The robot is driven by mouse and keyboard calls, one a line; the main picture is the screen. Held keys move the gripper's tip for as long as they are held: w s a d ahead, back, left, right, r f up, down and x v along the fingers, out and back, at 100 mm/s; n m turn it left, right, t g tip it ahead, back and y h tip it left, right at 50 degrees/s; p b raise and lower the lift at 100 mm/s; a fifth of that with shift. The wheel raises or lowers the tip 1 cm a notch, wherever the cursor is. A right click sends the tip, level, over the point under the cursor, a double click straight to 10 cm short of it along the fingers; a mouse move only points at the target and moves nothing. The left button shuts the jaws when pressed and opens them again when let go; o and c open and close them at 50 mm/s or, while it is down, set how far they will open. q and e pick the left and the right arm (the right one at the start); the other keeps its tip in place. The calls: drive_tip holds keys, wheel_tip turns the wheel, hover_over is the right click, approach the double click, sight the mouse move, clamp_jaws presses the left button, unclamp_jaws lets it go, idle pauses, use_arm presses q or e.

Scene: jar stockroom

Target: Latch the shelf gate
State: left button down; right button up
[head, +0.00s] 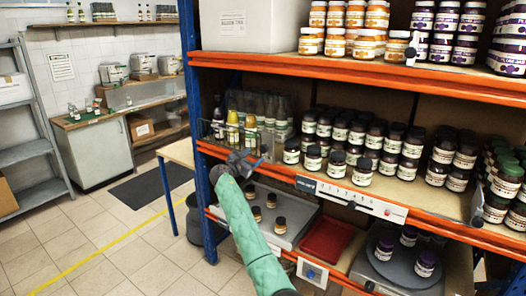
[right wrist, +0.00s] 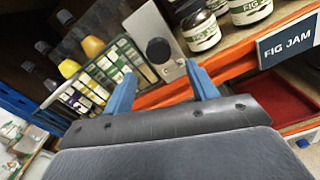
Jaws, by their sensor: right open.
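The shelf gate, a dark wire mesh panel (right wrist: 98,85), stands in front of several bottles; it also shows in the head view (head: 222,134) at the left end of the middle shelf. Beside it in the right wrist view is a pale metal plate with a round black knob (right wrist: 158,50). My right gripper (right wrist: 161,84) is open and empty. Its two blue fingers point at the plate, with the knob between them in the picture but beyond the tips. In the head view the gripper (head: 250,162) is at the shelf's front edge. Whether the latch is engaged I cannot tell.
Dark-lidded jars (head: 362,172) stand right of the gate, above a "FIG JAM" label (right wrist: 287,43). The orange shelf edge (head: 415,219) runs below them. A lower shelf holds a red tray (head: 326,240) and a grey turntable (head: 400,267).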

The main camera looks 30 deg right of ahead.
sight(262, 150)
drive_tip(key=p+x, duration=0.1)
drive_tip(key=x, duration=0.3)
drive_tip(key=p+x, duration=0.1)
drive_tip(key=x, duration=0.1)
drive_tip(key=shift+w+d+r+p, duration=0.15)
drive_tip(key=shift+d+r+p, duration=0.15)
drive_tip(key=shift+r, duration=0.05)
use_arm(q)
wheel_tip(262, 150, down, 6)
drive_tip(key=s+a, duration=0.1)
drive_tip(key=s, duration=0.1)
drive_tip(key=shift+a, duration=0.15)
use_arm(e)
drive_tip(key=shift+w+d+f, duration=0.15)
drive_tip(key=shift+w+d, duration=0.1)
drive_tip(key=shift+d, duration=0.4)
use_arm(q)
drive_tip(key=shift+f, duration=0.1)
use_arm(e)
drive_tip(key=c, duration=1)
